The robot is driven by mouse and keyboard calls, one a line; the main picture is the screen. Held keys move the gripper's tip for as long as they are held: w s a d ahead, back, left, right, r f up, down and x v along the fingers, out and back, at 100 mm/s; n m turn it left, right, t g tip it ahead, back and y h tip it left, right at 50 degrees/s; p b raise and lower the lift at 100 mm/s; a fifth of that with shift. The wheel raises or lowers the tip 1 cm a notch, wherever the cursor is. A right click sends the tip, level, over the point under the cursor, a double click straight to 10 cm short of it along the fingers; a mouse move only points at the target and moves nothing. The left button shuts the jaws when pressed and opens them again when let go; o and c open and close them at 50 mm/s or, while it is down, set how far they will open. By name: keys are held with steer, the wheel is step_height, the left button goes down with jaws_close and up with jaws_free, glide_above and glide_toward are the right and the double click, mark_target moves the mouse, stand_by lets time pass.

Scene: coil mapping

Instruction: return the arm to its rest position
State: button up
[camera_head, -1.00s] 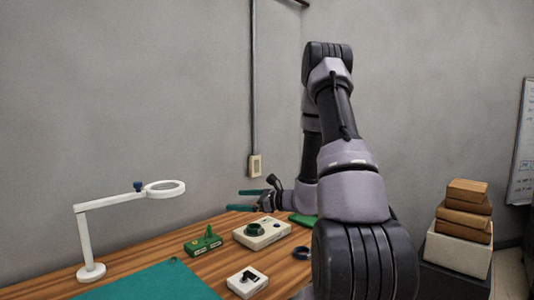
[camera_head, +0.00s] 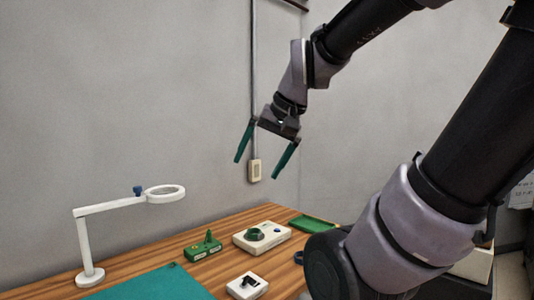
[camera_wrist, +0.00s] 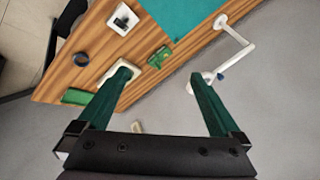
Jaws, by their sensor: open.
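My gripper (camera_head: 264,150) is raised above the table in the head view, in front of the grey wall. Its two green fingers are spread wide with nothing between them. My arm reaches in from the right side of the head view and hides part of the table's right end.
The wooden table (camera_head: 225,281) holds a white device with a green ring (camera_head: 262,237), a green block (camera_head: 203,247), a small white box (camera_head: 246,286), a teal mat (camera_head: 150,285), a green tray (camera_head: 314,223) and a white magnifier lamp (camera_head: 88,245). A dark ring (camera_wrist: 81,59) shows in the wrist view.

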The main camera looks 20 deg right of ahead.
steer(key=shift+s+d+r+n+t+h, duration=0.15)
steer(key=shift+s+d+r+t+h, duration=0.1)
steer(key=shift+d+r+t, duration=0.15)
steer(key=shift+s+d+r+n+t+h, duration=0.15)
steer(key=shift+s+d+r+t, duration=0.1)
steer(key=shift+r, duration=0.2)
